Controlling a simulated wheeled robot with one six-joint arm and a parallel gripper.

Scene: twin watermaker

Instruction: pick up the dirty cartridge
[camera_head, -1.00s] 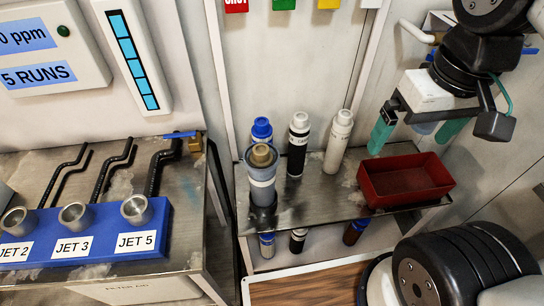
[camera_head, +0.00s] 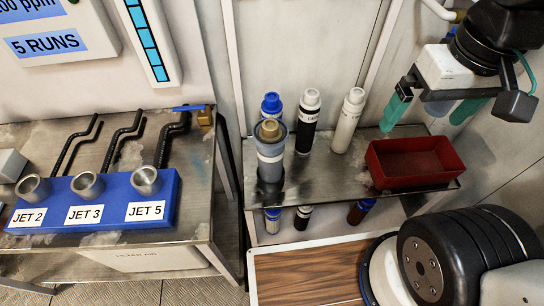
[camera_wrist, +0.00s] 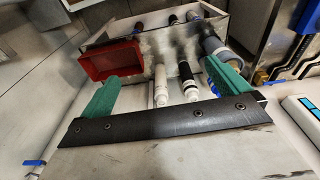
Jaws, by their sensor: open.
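No cartridge is plainly marked dirty. A grey cylinder with a blue collar and tan top (camera_head: 270,150) stands at the shelf's front left; I cannot tell whether the tan part is a cartridge inside it. Behind it stand a blue-capped cartridge (camera_head: 272,104), a black cartridge with a white cap (camera_head: 308,122) and a white cartridge (camera_head: 348,120), all upright. My gripper (camera_head: 432,106) is open and empty, up and right of them, above the red tray's side. In the wrist view, its green fingers (camera_wrist: 162,92) are wide apart, with the white cartridge (camera_wrist: 160,80) and black cartridge (camera_wrist: 187,80) visible between them.
A red tray (camera_head: 420,184) sits empty on the right of the metal shelf (camera_head: 330,184). More cartridges (camera_head: 302,217) show below the shelf. At left, a bench carries a blue block (camera_head: 110,212) with jet sockets and black pipes. A wall lies close behind the shelf.

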